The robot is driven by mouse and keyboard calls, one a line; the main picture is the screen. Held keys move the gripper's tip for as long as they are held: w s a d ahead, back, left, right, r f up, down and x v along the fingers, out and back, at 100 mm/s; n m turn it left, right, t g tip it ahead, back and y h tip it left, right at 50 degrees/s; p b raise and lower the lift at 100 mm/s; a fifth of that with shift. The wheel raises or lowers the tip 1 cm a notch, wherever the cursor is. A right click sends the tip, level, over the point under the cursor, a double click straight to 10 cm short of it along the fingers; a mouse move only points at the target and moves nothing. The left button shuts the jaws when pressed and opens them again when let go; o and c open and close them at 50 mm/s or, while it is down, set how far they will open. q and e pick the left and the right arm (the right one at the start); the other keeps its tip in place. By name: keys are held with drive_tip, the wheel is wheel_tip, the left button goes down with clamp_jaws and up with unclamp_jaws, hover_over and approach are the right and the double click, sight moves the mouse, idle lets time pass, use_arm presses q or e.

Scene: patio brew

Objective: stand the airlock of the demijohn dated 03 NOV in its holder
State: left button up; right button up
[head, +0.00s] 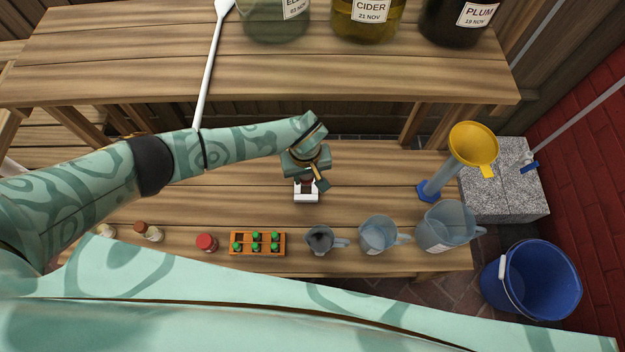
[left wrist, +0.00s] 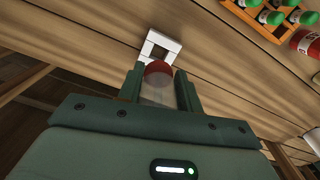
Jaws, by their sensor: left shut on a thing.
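The demijohn dated 03 NOV (head: 277,20) stands on the upper shelf at the top of the head view, partly cut off. My left gripper (head: 311,178) is over the lower bench, right at the small white holder (head: 306,197). In the left wrist view the gripper (left wrist: 160,88) is shut on the airlock (left wrist: 157,90), a clear piece with a red end. The white holder (left wrist: 172,46) shows just beyond the red end, its square opening partly visible. I cannot tell whether the airlock touches the holder. My right gripper is not in view.
An orange crate of green-capped bottles (head: 258,255), a red-lidded jar (head: 207,242) and several grey jugs (head: 378,234) line the bench front. A yellow funnel (head: 473,143) stands at right. A blue bucket (head: 541,280) is off the bench.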

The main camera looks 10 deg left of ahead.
use_arm(q)
drive_tip(key=shift+w+a, duration=0.2)
drive_tip(key=shift+w, duration=0.15)
drive_tip(key=shift+w+f, duration=0.1)
drive_tip(key=shift+f+b, duration=0.3)
drive_tip(key=shift+f, duration=0.05)
drive_tip(key=shift+f+b, duration=1.2)
drive_tip(key=shift+f, duration=0.5)
wheel_tip(320, 180, down, 2)
drive_tip(key=shift+f+b, duration=0.1)
drive_tip(key=shift+b, duration=0.65)
drive_tip(key=shift+f+b, duration=0.6)
drive_tip(key=shift+f, duration=0.25)
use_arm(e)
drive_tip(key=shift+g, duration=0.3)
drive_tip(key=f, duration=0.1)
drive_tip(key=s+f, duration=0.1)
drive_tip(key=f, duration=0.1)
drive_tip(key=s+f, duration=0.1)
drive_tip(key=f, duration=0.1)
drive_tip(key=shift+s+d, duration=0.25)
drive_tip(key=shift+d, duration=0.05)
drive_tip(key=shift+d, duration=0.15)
use_arm(q)
drive_tip(key=o, duration=1.3)
drive_tip(key=shift+c, duration=0.2)
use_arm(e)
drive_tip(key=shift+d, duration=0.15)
